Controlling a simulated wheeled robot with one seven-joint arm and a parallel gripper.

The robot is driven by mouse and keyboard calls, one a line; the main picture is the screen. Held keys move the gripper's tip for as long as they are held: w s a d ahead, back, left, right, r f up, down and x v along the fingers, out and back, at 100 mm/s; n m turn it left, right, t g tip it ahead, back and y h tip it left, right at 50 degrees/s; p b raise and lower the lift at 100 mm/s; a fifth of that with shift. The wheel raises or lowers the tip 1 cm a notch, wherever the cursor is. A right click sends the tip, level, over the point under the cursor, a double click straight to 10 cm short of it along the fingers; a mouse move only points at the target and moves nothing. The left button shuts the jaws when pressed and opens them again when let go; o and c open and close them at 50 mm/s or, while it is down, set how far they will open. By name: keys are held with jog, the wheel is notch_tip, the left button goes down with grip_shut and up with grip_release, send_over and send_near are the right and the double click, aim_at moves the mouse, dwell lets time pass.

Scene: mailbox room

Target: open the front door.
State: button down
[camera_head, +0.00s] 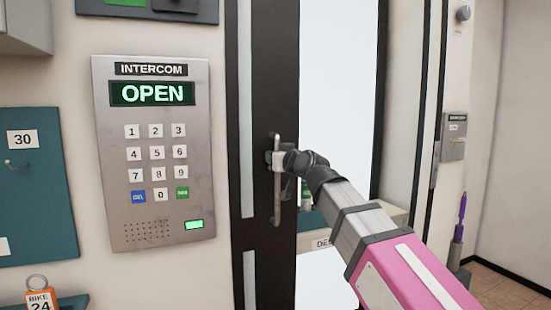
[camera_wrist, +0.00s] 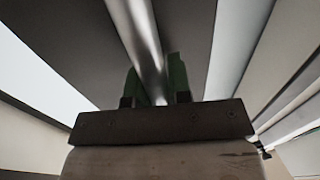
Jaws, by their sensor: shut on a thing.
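The front door has a dark frame (camera_head: 273,60) and a bright glass pane (camera_head: 338,100). A vertical metal bar handle (camera_head: 277,208) stands on the dark frame. My gripper (camera_head: 276,158) reaches it from the right and is shut on the bar at about mid-height. In the wrist view the green fingers of my gripper (camera_wrist: 157,82) sit on either side of the shiny bar handle (camera_wrist: 137,35). I cannot tell whether the door stands slightly ajar. The intercom (camera_head: 155,150) left of the door shows OPEN in green.
A teal mailbox door (camera_head: 35,190) marked 30 is at the left, with a key tag (camera_head: 41,300) reading BIKE 24 below it. A small grey wall box (camera_head: 453,137) and a purple umbrella (camera_head: 460,220) in a stand are at the right.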

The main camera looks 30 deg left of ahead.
jog(key=c, duration=1.3)
grip_release()
jog(key=shift+c, duration=0.2)
jog(key=shift+d, duration=0.15)
jog(key=v, duration=1)
jog(key=shift+s+d, duration=0.15)
jog(key=shift+d, duration=0.1)
